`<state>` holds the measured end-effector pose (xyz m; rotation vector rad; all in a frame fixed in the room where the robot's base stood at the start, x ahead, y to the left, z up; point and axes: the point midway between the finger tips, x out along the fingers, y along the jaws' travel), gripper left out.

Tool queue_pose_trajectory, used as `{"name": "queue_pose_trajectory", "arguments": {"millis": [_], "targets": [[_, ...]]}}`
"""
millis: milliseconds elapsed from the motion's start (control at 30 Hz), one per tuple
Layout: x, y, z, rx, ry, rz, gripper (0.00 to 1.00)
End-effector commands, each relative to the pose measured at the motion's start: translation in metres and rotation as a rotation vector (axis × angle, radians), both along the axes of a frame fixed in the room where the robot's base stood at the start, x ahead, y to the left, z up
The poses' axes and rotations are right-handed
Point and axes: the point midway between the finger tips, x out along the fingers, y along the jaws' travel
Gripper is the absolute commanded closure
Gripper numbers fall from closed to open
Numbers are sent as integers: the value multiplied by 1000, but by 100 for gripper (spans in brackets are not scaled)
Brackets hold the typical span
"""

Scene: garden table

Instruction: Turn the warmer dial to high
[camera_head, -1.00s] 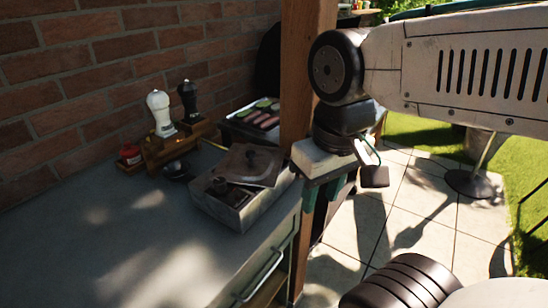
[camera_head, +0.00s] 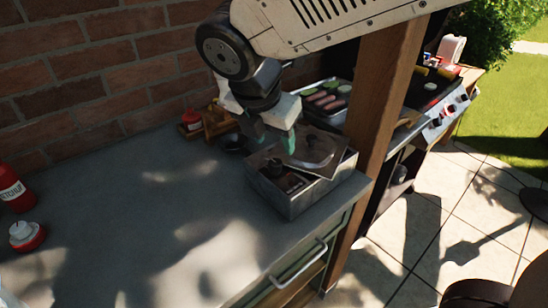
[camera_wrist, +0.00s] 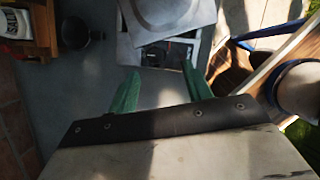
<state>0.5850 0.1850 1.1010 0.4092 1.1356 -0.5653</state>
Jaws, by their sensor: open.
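The warmer looks to be the grey metal box (camera_head: 290,198) on the counter, with a metal lid (camera_head: 316,150) lying askew over its top. A dark round part (camera_head: 275,167) shows at the box's open left end; I cannot tell whether it is the dial. No dial marks are readable. My gripper (camera_head: 271,138) is above the counter at the box's back left, apart from it as far as I can tell. In the wrist view my gripper (camera_wrist: 160,86) has its green fingers apart with nothing between them. The box (camera_wrist: 150,54) and lid (camera_wrist: 165,14) lie ahead of them.
A wooden post (camera_head: 383,120) stands right of the box. A grill tray with food (camera_head: 325,98) is behind it. A small wooden rack (camera_head: 216,122) is by the brick wall. Red bottles (camera_head: 12,190) stand at far left. The counter's middle (camera_head: 150,220) is clear.

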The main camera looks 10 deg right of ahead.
Motion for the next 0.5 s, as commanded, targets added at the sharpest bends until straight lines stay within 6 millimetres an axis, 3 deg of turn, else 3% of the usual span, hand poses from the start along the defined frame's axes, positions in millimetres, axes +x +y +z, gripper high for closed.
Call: {"name": "queue_pose_trajectory", "arguments": {"millis": [100, 500], "targets": [[3, 11, -7, -26, 5, 77, 50], [22, -3, -61, -27, 8, 75, 50]]}}
